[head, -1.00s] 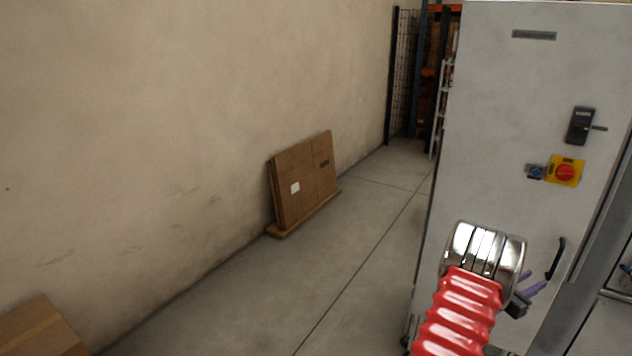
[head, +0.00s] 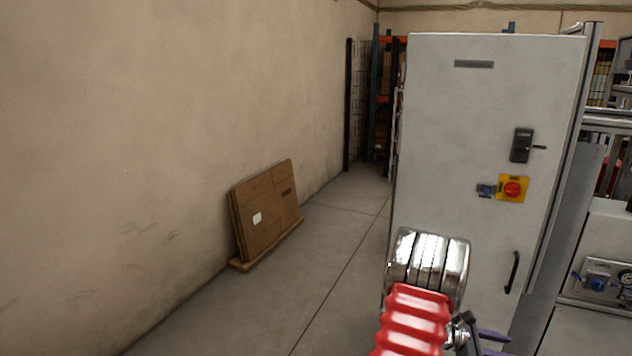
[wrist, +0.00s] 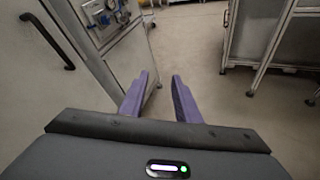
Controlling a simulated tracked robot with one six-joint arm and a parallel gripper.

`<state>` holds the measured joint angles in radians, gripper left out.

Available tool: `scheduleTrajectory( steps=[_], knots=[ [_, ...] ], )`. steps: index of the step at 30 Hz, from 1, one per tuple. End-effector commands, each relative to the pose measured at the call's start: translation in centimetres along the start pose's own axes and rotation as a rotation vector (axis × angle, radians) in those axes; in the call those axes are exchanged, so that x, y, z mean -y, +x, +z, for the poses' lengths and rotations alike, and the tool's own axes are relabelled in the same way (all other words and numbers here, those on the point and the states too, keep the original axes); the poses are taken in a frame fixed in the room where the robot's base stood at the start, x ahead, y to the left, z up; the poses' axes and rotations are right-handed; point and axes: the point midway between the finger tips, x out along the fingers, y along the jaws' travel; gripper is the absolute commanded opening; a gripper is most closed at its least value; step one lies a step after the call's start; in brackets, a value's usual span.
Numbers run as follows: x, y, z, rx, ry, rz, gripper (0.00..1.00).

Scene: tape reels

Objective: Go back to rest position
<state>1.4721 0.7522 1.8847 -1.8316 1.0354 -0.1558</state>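My gripper (wrist: 162,76) shows in the wrist view as two purple fingers with a clear gap between them. It is open and nothing is between the fingers. In the head view the purple fingers (head: 494,341) show at the bottom, in front of the grey cabinet (head: 450,150). My arm's red ribbed sleeve and shiny metal rings hide part of the gripper there. No tape reels show in either view.
Flattened cardboard (head: 265,215) leans on the beige wall at the left. A machine panel with a gauge (head: 600,280) stands right of the cabinet. A metal-framed cart (wrist: 262,40) stands at the right in the wrist view. Floor (head: 320,250) between cardboard and cabinet is clear.

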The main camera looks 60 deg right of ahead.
Motion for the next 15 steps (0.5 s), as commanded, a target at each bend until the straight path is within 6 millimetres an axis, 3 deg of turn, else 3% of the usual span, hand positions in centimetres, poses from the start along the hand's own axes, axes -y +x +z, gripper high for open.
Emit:
scheduleTrajectory(
  steps=[8,15],
  knots=[
    [1.9,-9.1,0.1,-0.109,0.225,-0.151,0.29],
    [3.4,-18.4,-0.6,-0.23,0.4,-0.256,0.29]
  ],
)
